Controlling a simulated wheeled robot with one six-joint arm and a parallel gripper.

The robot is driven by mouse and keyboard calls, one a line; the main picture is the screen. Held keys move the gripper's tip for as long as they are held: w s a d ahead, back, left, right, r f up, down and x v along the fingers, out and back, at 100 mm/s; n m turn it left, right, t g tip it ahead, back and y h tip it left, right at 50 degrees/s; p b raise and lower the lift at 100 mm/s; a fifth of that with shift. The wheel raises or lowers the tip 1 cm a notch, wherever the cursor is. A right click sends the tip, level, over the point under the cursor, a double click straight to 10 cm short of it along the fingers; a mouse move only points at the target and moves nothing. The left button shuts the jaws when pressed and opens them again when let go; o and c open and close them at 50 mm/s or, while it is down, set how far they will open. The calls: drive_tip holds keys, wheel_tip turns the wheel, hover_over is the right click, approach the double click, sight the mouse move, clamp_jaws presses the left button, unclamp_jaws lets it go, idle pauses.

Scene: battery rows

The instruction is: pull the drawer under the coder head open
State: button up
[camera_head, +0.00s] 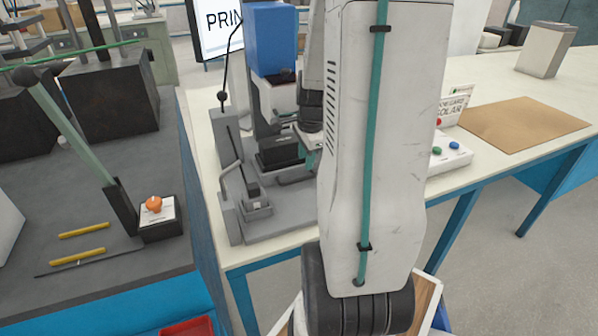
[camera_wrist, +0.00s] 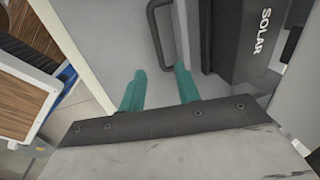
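The coder machine, with a blue top (camera_head: 270,38) and a grey base (camera_head: 270,222), stands on the bench left of my arm. A black block (camera_head: 280,152) sits low on it; in the wrist view a dark block (camera_wrist: 240,40) carries the word SOLAR. A dark bar handle (camera_wrist: 157,38) lies beside that block, over a grey surface. I cannot tell clearly which part is the drawer front. My gripper (camera_wrist: 160,84) has two teal fingers, apart and empty. The handle is just beyond the fingertips, between their lines; contact cannot be told. In the head view my arm hides most of the gripper.
A white button box (camera_head: 450,155) and a brown board (camera_head: 525,124) are right of my arm on the bench (camera_head: 480,92). A dark table (camera_head: 100,262) at left holds yellow rods (camera_head: 83,230) and a black box with an orange knob (camera_head: 154,205). Open floor lies at right.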

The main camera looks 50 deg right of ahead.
sight(303, 180)
drive_tip(key=f, duration=0.4)
drive_tip(key=w+f, duration=0.1)
drive_tip(key=f, duration=0.1)
drive_tip(key=shift+d+f, duration=0.25)
drive_tip(key=shift+f, duration=0.15)
clamp_jaws()
